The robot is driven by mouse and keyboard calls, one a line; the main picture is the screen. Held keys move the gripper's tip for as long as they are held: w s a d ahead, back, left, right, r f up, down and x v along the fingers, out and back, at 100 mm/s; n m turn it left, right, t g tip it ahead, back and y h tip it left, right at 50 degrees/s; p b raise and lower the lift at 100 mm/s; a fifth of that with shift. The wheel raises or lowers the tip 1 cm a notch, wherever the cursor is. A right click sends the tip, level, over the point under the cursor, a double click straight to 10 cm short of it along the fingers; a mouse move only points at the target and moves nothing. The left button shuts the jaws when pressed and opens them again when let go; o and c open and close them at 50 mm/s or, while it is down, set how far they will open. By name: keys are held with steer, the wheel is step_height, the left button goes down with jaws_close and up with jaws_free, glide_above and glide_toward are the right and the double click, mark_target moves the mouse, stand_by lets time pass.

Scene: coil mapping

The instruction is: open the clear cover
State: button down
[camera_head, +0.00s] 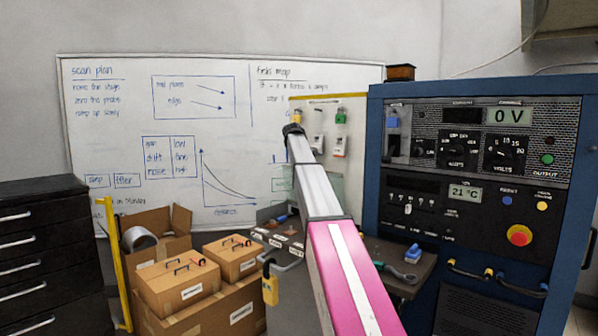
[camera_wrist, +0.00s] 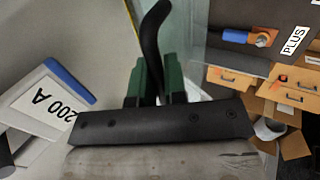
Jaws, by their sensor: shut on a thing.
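A clear, faintly greenish panel, which looks like the clear cover (camera_head: 341,170), stands upright in front of the whiteboard, left of the blue cabinet. My arm crosses in front of it and hides part of it. My gripper (camera_head: 293,130) is at the far end of the arm, near the panel's left side. In the wrist view, the green fingers of my gripper (camera_wrist: 158,85) are shut on a dark curved handle (camera_wrist: 152,35) that rises between them. Whether the handle joins the clear panel is hard to tell. The black gripper body hides the lower part.
The blue cabinet (camera_head: 375,200) stands close on the right. Cardboard boxes (camera_head: 178,284) and a black drawer unit (camera_head: 45,245) are at the left. A dark bench (camera_head: 412,262) holds a blue item and a tool. A 200 A label (camera_wrist: 45,105) shows in the wrist view.

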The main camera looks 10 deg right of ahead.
steer(key=shift+w+d+r, duration=0.25)
steer(key=shift+w+d, duration=0.5)
steer(key=shift+d, duration=0.2)
steer(key=c, duration=1.2)
jaws_free()
steer(key=v, duration=1)
steer(key=shift+s+a+r, duration=0.15)
steer(key=shift+a+r, duration=0.1)
steer(key=shift+r, duration=0.05)
